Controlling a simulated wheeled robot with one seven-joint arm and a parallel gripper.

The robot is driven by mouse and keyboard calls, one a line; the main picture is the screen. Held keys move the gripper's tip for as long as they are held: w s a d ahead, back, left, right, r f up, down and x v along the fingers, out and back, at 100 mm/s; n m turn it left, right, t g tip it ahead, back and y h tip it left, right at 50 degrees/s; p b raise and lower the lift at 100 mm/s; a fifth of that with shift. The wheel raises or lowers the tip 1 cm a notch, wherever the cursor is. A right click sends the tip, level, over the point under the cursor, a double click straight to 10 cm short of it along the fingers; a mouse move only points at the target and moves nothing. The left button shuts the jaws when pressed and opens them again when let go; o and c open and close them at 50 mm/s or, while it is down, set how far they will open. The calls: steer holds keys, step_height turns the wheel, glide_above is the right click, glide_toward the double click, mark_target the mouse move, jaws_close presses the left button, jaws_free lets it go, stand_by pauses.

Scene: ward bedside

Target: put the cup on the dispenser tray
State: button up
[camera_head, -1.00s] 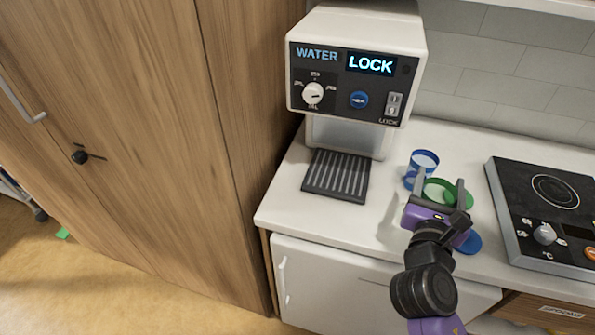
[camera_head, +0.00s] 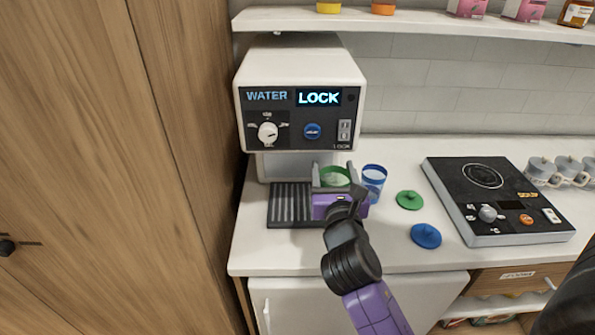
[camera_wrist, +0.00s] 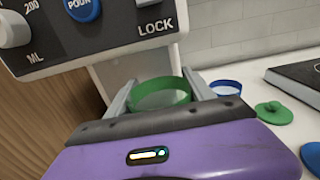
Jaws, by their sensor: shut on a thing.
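My gripper (camera_head: 336,178) is shut on a green-rimmed cup (camera_head: 335,174), which sits between the two fingers; it also shows in the wrist view (camera_wrist: 160,94). The cup is in front of the right part of the water dispenser (camera_head: 300,85), beside or over the right edge of its dark ribbed tray (camera_head: 288,204). My gripper hides the cup's lower part, so I cannot tell whether it touches anything. The dispenser's display reads LOCK. The left part of the tray is bare.
A blue cup (camera_head: 374,181) stands just right of my gripper. A green lid (camera_head: 409,200) and a blue lid (camera_head: 426,236) lie on the white counter (camera_head: 300,258). A hotplate (camera_head: 495,215) stands farther right. A wooden cabinet (camera_head: 150,170) borders the left.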

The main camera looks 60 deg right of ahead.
steer(key=w+d, duration=0.4)
steer(key=w, duration=0.7)
step_height(320, 180, down, 7)
steer(key=shift+r+b, duration=0.15)
steer(key=shift+b, duration=0.6)
steer(key=shift+w+d, duration=0.1)
steer(key=shift+w, duration=0.1)
steer(key=shift+f, duration=0.25)
steer(key=o, duration=1.4)
steer(key=shift+c, duration=0.2)
